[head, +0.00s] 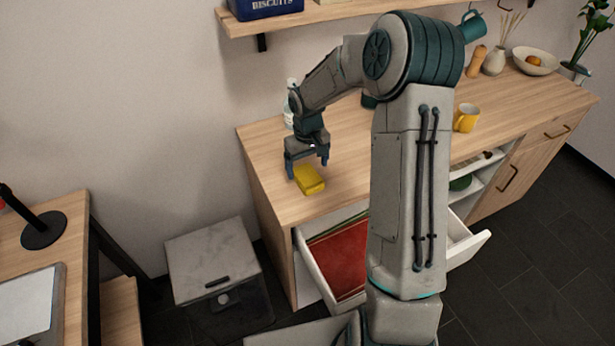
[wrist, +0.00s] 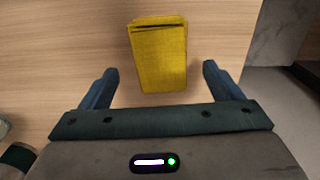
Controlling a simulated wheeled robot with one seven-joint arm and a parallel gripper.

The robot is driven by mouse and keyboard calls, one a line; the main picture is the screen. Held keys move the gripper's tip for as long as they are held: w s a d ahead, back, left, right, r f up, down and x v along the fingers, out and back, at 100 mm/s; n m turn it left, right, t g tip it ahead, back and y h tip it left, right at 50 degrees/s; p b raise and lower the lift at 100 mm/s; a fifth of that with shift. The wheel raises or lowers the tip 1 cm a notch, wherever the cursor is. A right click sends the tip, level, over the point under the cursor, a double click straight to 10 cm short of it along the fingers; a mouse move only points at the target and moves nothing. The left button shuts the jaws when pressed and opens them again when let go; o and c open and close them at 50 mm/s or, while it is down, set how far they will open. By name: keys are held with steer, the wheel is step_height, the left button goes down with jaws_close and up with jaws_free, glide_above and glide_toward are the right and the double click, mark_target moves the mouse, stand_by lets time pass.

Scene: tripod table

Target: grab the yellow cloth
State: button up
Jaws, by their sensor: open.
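The yellow cloth (head: 309,180) is a folded, flat bundle lying on the wooden counter top, near its left end. In the wrist view the yellow cloth (wrist: 159,60) lies ahead of the fingers and roughly centred between them, with visible fold layers at its far edge. My gripper (head: 308,168) is above the counter at the cloth, pointing down. In the wrist view my gripper (wrist: 160,80) is open, one finger on each side, with nothing held. The cloth is narrower than the gap. I cannot tell how high the fingertips are above the wood.
The counter (head: 262,150) has its edge close to the cloth. An open drawer (head: 340,262) with red contents juts out below. A white bottle stands behind my wrist, partly hidden. A yellow mug (head: 466,118) stands right of my arm. A shelf (head: 330,15) runs above.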

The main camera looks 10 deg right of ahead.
mark_target(307, 175)
steer(key=shift+f, duration=1.55)
steer(key=shift+c, duration=0.3)
steer(key=c, duration=1)
